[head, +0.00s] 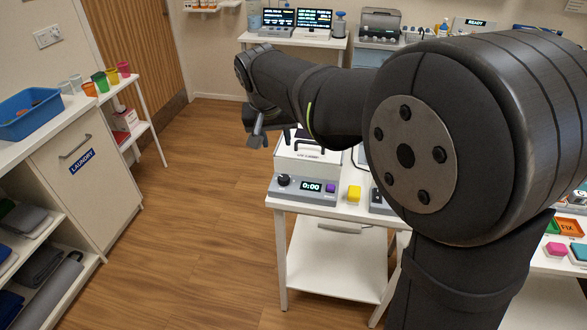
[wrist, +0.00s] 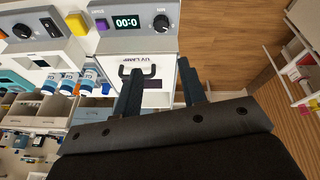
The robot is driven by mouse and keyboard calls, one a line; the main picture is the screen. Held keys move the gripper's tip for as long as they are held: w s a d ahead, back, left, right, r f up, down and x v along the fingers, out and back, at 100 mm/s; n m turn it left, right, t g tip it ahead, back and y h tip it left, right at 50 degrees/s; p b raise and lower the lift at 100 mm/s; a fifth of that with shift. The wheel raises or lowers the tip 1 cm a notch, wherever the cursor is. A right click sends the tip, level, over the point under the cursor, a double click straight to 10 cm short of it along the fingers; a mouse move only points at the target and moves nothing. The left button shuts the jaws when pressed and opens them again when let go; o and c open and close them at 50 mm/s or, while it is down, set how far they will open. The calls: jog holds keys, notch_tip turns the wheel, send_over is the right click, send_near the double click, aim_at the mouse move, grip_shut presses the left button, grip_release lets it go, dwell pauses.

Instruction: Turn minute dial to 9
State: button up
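The minute dial (head: 284,180) is a round black knob at the left end of a grey control panel in the head view. In the wrist view, which shows the panel upside down, the dial (wrist: 160,22) is at the top with a small label beside it. The display (head: 311,187) next to it reads 0:00. I cannot make out a number at the dial's pointer. My gripper (wrist: 160,72) is open and empty, its two dark fingers apart. It is above and behind the panel, clear of the dial. In the head view my gripper (head: 258,133) is partly hidden.
A white UV lamp box (head: 308,153) with a black handle stands behind the panel. A purple button (head: 331,188) is right of the display, and a yellow block (head: 353,193) stands farther right. Open floor lies left of the white table (head: 300,206).

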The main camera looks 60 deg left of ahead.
aim_at(284, 177)
jog(key=w+a+n+g+h, duration=0.3)
jog(key=w+a+n, duration=0.2)
jog(key=n, duration=1)
jog(key=f, duration=1.7)
jog(key=shift+s+d+f, duration=0.2)
jog(key=shift+s+d, duration=0.05)
jog(key=shift+s, duration=0.05)
jog(key=c, duration=0.7)
